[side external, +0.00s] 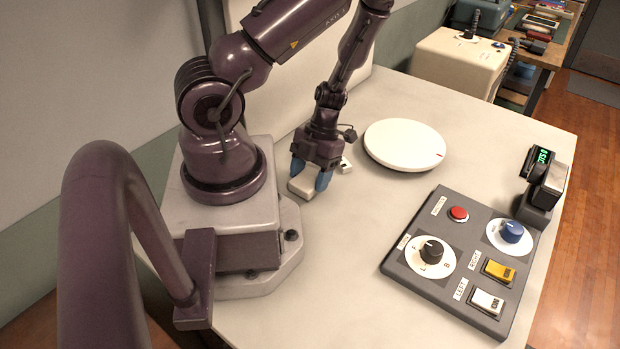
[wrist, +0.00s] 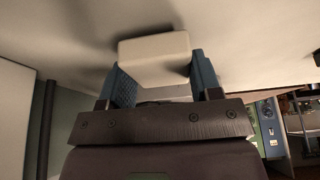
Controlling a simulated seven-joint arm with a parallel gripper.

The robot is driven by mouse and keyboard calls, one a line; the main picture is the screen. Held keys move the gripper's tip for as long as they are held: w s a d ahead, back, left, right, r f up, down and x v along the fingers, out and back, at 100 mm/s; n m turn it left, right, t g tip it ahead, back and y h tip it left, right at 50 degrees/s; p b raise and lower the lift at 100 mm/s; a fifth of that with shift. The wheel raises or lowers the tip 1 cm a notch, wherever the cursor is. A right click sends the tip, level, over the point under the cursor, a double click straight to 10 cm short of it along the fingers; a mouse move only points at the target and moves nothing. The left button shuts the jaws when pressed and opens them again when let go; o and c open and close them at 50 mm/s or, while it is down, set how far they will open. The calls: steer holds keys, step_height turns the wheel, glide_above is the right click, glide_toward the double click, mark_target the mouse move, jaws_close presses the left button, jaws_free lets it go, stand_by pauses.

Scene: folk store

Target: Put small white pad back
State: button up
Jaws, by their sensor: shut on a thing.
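The small white pad (side external: 302,183) is a pale block between the blue fingertips of my gripper (side external: 310,176), close to my base on the light table. In the wrist view, the pad (wrist: 155,58) sits between the two blue fingers of my gripper (wrist: 155,82), which are shut on its sides. The pad is at or just above the table top; I cannot tell if it touches. Part of the pad is hidden by the fingers in the side view.
A round white disc (side external: 404,145) lies to the right of my gripper. A small white piece (side external: 346,165) is close beside the gripper. A grey control panel (side external: 462,262) with knobs and switches lies at the front right, with a small display device (side external: 544,185) behind it. The table front is clear.

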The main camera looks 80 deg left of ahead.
steer(key=shift+f, duration=0.55)
steer(key=o, duration=1)
steer(key=shift+f, duration=0.15)
